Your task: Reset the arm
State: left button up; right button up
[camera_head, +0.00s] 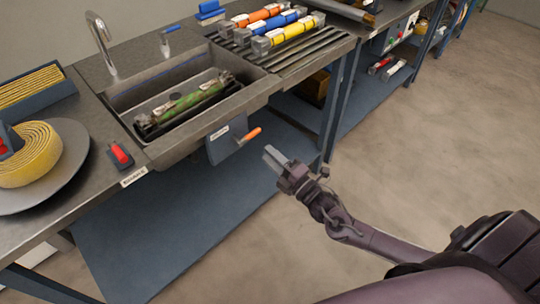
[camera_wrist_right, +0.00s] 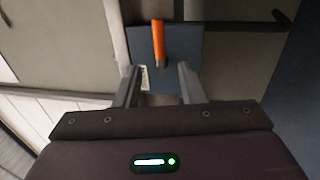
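My right gripper (camera_head: 274,160) hangs in front of the workbench, to the right of and below the orange lever (camera_head: 249,136) on the sink front. In the right wrist view its two fingers (camera_wrist_right: 159,85) are apart with nothing between them. The orange lever (camera_wrist_right: 158,42) shows ahead, beyond the fingertips and not touched. The lever sits on a blue-grey box (camera_head: 224,146) below the sink edge. A green cylinder (camera_head: 190,101) lies in a dark holder inside the sink (camera_head: 128,97). My left gripper is not in view.
Orange, blue and yellow cylinders (camera_head: 290,31) lie on the ribbed rack right of the sink. A red switch (camera_head: 120,154) and a yellow coil (camera_head: 32,160) on a round plate are at left. Open floor (camera_head: 450,120) lies to the right.

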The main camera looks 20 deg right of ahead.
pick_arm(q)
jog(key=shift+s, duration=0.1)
